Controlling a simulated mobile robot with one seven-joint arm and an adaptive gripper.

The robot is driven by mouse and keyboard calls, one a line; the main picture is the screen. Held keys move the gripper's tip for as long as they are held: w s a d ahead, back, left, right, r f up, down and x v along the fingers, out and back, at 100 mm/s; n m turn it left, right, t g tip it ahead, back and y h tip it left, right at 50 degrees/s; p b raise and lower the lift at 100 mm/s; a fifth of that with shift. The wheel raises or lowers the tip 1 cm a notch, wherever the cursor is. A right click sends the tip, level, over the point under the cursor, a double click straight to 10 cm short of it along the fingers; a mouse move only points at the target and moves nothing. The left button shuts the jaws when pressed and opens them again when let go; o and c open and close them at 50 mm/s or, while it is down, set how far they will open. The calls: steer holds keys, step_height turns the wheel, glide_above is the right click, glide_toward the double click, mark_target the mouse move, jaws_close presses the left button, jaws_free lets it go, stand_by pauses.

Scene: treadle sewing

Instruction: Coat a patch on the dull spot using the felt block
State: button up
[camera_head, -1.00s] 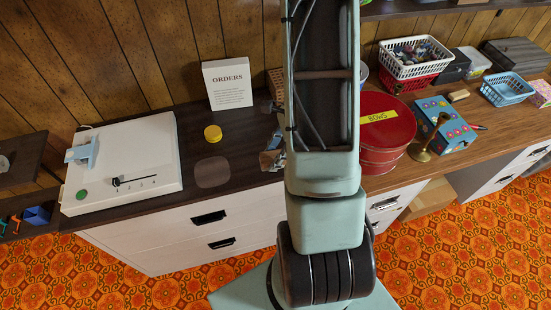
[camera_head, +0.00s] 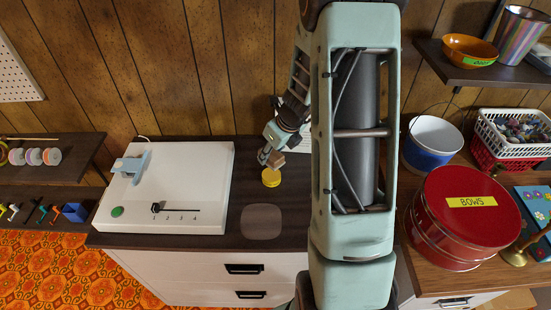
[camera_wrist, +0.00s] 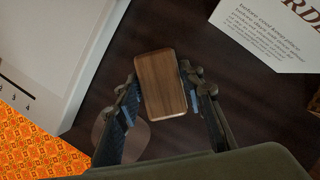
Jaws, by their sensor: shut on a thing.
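My gripper (camera_head: 270,156) is shut on the felt block (camera_head: 277,160), which shows a brown wooden back. In the wrist view the block (camera_wrist: 162,85) sits between the two fingers; its underside is hidden. The block is just above or at a round yellow tin (camera_head: 271,178) on the dark counter; I cannot tell whether they touch. The tin is hidden in the wrist view. The dull spot (camera_head: 261,221) is a paler rounded patch on the counter, nearer the front edge than the tin. Part of it shows behind the left finger in the wrist view (camera_wrist: 137,142).
A white device with a slider (camera_head: 180,180) stands left of the tin. The ORDERS card (camera_wrist: 270,32) stands at the back, mostly hidden by my arm in the head view. A red BOWS tin (camera_head: 465,225) and blue-white bucket (camera_head: 430,145) stand right.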

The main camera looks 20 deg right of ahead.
mark_target(269, 173)
steer(key=shift+f+b, duration=2.9)
steer(key=shift+f, duration=0.05)
steer(key=shift+s+f+b, duration=0.1)
steer(key=shift+f+b, duration=0.25)
steer(key=shift+f, duration=0.2)
step_height(269, 173, up, 7)
steer(key=p, duration=0.7)
steer(key=shift+r, duration=0.1)
stand_by(0.5)
